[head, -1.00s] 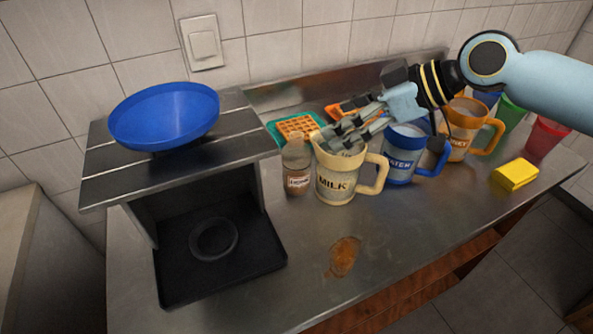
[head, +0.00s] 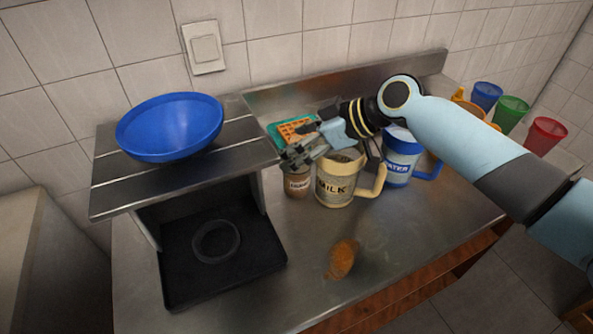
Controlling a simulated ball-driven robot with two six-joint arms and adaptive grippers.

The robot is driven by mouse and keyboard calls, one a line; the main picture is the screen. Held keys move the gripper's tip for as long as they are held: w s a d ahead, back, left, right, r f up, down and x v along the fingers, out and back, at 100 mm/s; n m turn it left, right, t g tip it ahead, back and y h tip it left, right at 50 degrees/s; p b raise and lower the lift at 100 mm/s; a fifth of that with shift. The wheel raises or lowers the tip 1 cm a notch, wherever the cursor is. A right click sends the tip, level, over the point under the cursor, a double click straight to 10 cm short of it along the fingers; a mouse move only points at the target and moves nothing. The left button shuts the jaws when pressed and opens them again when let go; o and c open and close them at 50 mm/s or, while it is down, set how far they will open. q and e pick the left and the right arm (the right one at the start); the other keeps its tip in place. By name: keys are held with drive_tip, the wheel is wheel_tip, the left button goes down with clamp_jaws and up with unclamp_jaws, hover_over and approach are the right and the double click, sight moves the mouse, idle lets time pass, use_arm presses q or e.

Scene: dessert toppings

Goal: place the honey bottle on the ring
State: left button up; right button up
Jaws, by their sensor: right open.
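The honey bottle (head: 297,184), small and brownish with a pale label, stands upright on the metal counter, just left of the cream MILK mug. Its upper part is hidden behind my right gripper (head: 290,157). That gripper is open, with its fingers at the bottle's top; I cannot tell whether they touch it. The ring (head: 216,260) is a dark circle lying flat on the black tray at the bottom of the black stand, with nothing on it. My left gripper is not in view.
The MILK mug (head: 334,188) and blue WATER mug (head: 400,165) stand close on the right. A waffle (head: 297,128) on a teal tray is behind. A blue bowl (head: 170,127) tops the stand (head: 240,152), roofing the ring. A brown spill (head: 342,258) lies in front.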

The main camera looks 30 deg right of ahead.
clamp_jaws()
idle(0.5)
drive_tip(key=shift+r, duration=0.1)
